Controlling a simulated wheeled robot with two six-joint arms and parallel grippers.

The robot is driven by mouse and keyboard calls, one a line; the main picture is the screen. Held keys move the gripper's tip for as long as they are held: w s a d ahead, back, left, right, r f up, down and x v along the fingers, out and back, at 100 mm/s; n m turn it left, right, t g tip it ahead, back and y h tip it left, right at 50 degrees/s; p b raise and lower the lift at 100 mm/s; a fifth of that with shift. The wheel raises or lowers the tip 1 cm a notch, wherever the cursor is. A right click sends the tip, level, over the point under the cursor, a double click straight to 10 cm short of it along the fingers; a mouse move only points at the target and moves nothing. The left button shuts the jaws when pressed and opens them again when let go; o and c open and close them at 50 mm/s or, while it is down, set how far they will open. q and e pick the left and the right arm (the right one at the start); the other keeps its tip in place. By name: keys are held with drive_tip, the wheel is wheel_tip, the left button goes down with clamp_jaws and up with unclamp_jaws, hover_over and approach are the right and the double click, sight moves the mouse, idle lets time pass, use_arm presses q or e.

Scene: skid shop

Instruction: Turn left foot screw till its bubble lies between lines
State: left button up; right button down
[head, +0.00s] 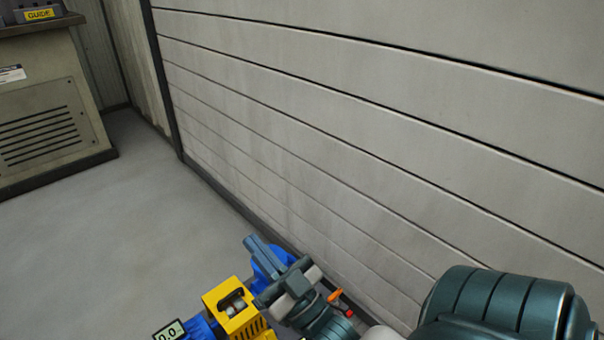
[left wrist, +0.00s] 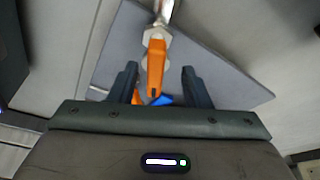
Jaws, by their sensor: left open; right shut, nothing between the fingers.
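My right gripper (head: 254,243) is shut and empty at the bottom centre of the head view, above blue and yellow equipment. My left gripper (left wrist: 159,70) is open in the left wrist view; I cannot make it out in the head view. An orange lever (left wrist: 156,68) on a metal fitting shows between its spread fingers, with a gap on each side. I cannot tell whether it is level with the fingertips. I cannot make out a foot screw, a bubble or its lines in either view.
A yellow housing (head: 235,307) with a small window stands beside a blue body and a display (head: 169,331) reading 0.0. An orange-tipped part (head: 336,295) is right of my right gripper. A slatted wall (head: 380,120) stands behind. The floor (head: 110,240) at left is clear.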

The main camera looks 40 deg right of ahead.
use_arm(q)
drive_tip(key=shift+s+r+p, duration=0.1)
drive_tip(key=shift+r+p, duration=3.5)
drive_tip(key=shift+f, duration=0.1)
